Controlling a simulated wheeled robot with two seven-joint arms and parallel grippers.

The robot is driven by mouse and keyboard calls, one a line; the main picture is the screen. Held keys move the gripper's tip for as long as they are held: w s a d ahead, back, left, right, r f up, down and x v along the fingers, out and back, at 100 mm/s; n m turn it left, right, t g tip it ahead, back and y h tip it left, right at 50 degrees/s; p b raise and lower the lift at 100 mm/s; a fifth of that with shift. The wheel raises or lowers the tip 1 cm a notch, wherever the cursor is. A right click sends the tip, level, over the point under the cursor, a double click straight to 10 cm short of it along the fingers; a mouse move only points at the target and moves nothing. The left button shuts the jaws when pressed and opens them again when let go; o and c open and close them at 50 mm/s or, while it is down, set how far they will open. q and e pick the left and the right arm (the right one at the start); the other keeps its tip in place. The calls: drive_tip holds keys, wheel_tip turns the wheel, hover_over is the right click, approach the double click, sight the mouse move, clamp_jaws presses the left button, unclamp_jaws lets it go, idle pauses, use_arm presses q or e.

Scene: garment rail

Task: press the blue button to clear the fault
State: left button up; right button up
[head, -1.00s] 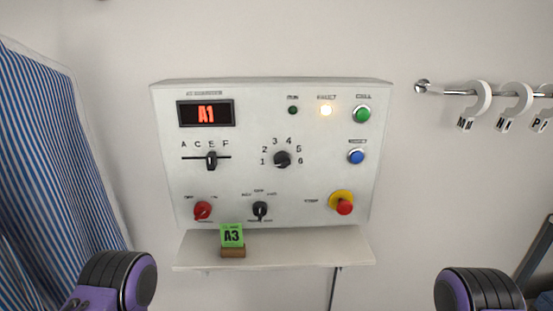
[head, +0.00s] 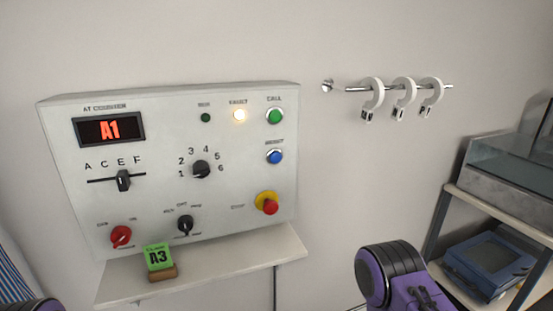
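The blue button (head: 275,156) is on the right side of the white control panel (head: 150,215), under a small label and below the green call button (head: 275,116). The fault lamp (head: 239,115) glows warm white. The display (head: 109,129) reads A1 in red. Of my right arm, a purple and black part (head: 390,275) shows at the bottom, right of the panel and apart from it. Only a bit of my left arm shows at the bottom left corner. The fingers of both grippers are out of view.
A red stop knob on yellow (head: 268,203) sits below the blue button. A shelf (head: 215,262) under the panel holds a green A3 card (head: 158,256). A rail with white hooks (head: 403,88) is to the right. A rack (head: 448,215) stands at far right.

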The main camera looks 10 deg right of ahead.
clamp_jaws()
idle(1.5)
